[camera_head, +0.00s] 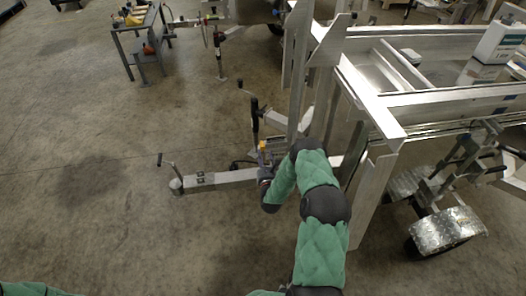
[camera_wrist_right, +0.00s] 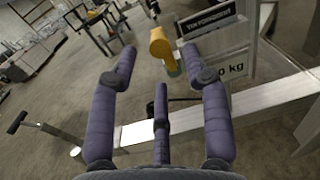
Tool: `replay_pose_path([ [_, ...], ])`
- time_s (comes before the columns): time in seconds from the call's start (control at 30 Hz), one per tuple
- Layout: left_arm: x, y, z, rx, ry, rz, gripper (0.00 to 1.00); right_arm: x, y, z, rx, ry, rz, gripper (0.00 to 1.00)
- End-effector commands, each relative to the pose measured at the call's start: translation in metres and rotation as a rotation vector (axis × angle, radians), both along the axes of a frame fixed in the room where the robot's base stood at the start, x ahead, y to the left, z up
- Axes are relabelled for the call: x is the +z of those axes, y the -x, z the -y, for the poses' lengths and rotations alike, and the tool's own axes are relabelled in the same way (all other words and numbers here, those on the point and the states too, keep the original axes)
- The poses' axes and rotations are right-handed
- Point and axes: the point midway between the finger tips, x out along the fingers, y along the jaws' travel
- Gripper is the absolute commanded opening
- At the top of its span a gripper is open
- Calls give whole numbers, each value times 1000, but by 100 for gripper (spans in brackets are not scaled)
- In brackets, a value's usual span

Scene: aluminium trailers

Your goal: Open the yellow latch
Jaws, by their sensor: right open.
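The yellow latch (camera_wrist_right: 161,45) shows in the right wrist view just beyond and between my fingertips, beside a metal post with a "kg" label. It also shows small in the head view (camera_head: 263,146), on the trailer's drawbar area. My right gripper (camera_wrist_right: 168,62) is open, its purple-padded fingers spread to either side of the latch's near side. I see no contact with the latch. In the head view my right gripper (camera_head: 264,172) is small and partly hidden by my green-sleeved arm. My left gripper is not in view.
The drawbar (camera_head: 220,179) reaches left to a crank handle (camera_head: 168,163). An upright aluminium panel (camera_head: 299,80) and the trailer bed (camera_head: 400,70) stand right of the latch. A workbench (camera_head: 140,45) stands at the back left. The floor at left is clear.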

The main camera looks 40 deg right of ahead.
Motion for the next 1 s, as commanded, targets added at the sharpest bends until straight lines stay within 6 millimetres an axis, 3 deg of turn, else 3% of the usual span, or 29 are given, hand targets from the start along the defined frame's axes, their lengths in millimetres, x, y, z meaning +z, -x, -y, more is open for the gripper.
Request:
replay_pose_path([
  [0.3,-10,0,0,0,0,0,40,-1,-36,23,-1,1,0,48],
  [0.7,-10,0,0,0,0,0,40,0,-41,26,0,0,-2,48],
  [0.9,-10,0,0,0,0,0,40,0,-41,26,0,0,-1,0],
  [1.0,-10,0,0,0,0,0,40,0,-41,26,0,0,-2,0],
])
